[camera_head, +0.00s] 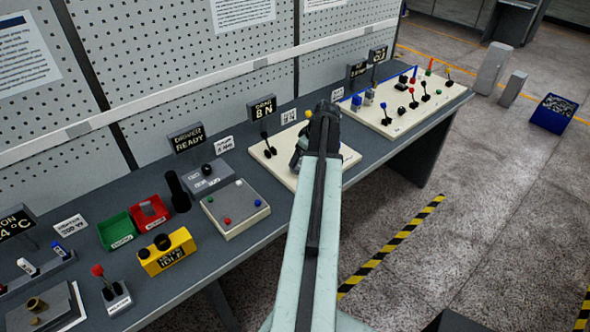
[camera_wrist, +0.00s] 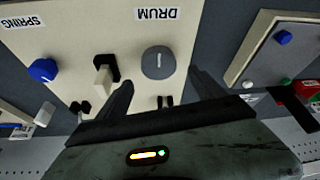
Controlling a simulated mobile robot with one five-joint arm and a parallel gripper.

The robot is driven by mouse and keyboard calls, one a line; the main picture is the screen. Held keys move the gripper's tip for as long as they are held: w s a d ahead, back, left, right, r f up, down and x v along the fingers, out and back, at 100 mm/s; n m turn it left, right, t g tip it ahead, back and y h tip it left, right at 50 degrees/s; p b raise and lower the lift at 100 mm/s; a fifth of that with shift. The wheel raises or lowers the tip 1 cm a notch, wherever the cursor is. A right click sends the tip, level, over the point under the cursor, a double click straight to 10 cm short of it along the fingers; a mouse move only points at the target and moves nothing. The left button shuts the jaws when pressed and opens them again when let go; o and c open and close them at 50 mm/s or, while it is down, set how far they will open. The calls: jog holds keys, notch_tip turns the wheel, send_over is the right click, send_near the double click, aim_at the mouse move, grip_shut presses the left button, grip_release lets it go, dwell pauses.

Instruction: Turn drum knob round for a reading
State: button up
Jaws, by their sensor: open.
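The drum knob (camera_wrist: 158,62) is a round grey dial with a white pointer line, on a cream panel (camera_wrist: 205,18) beside the printed word DRUM. My gripper (camera_wrist: 161,80) is open in the wrist view, one finger to each side of the knob's lower edge in the picture. Whether the fingers touch the knob or hover above it, I cannot tell. In the head view my gripper (camera_head: 326,112) is over the cream panel, and my arm hides the knob. A black display (camera_head: 263,107) reading 8 N stands behind the panel.
A pale block on a black base (camera_wrist: 103,75) and a blue knob (camera_wrist: 43,70) by the word SPRING are left of the drum knob. A grey button box (camera_head: 235,208) and yellow box (camera_head: 167,251) are nearer on the bench.

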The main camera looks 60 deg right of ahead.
aim_at(298, 167)
jog(key=b+x, duration=0.3)
jog(key=x, duration=0.2)
jog(key=shift+f+b, duration=0.2)
jog(key=shift+b, duration=0.15)
jog(key=shift+r, duration=0.1)
